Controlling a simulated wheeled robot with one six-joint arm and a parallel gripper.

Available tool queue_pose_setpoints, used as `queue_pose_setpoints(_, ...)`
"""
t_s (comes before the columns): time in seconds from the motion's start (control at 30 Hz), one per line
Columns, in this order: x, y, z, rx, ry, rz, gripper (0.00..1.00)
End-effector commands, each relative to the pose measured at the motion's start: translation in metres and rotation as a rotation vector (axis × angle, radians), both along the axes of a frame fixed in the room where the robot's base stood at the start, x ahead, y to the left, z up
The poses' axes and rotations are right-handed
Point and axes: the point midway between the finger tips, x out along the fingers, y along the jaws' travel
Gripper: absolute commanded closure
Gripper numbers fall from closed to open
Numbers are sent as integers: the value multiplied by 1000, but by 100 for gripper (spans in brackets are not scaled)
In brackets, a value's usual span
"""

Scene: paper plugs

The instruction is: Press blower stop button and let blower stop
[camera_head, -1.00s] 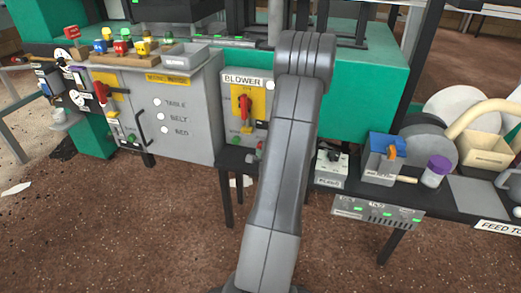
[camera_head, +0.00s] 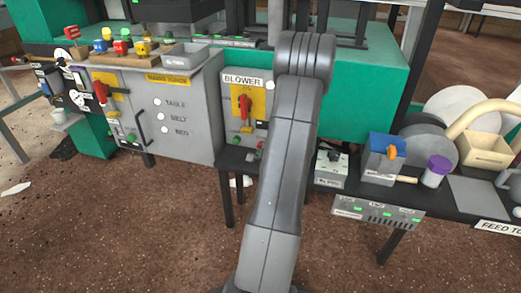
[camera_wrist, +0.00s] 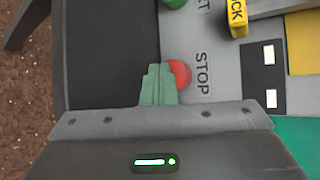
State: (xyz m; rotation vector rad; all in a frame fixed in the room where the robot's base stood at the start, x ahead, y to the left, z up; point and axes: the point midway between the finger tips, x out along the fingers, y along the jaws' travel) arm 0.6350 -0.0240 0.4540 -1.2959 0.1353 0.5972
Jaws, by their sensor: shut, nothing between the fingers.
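The red stop button (camera_wrist: 180,73) shows in the wrist view beside the word STOP on the grey blower panel (camera_wrist: 203,40). My gripper (camera_wrist: 158,70) has its green fingers shut together and empty. The fingertips overlap the left edge of the button in the picture; I cannot tell whether they touch it. In the head view the blower box (camera_head: 231,92) carries a BLOWER label, a red handle on a yellow plate (camera_head: 244,107) and a green button (camera_head: 236,140). My arm covers the right part of that box, and my gripper is mostly hidden there.
A green button (camera_wrist: 174,3) and a yellow tag (camera_wrist: 237,18) sit near the stop button. A grey cabinet (camera_head: 190,120) stands left of the blower box. A small box with a black knob (camera_head: 332,168) and a blue-topped box (camera_head: 385,158) stand on the right bench.

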Motion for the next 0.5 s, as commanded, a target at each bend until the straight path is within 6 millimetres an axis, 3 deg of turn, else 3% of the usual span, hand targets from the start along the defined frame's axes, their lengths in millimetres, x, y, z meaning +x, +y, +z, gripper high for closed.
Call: queue_pose_setpoints(0.5, -15, 5, 0, 0, -1, 0, 100)
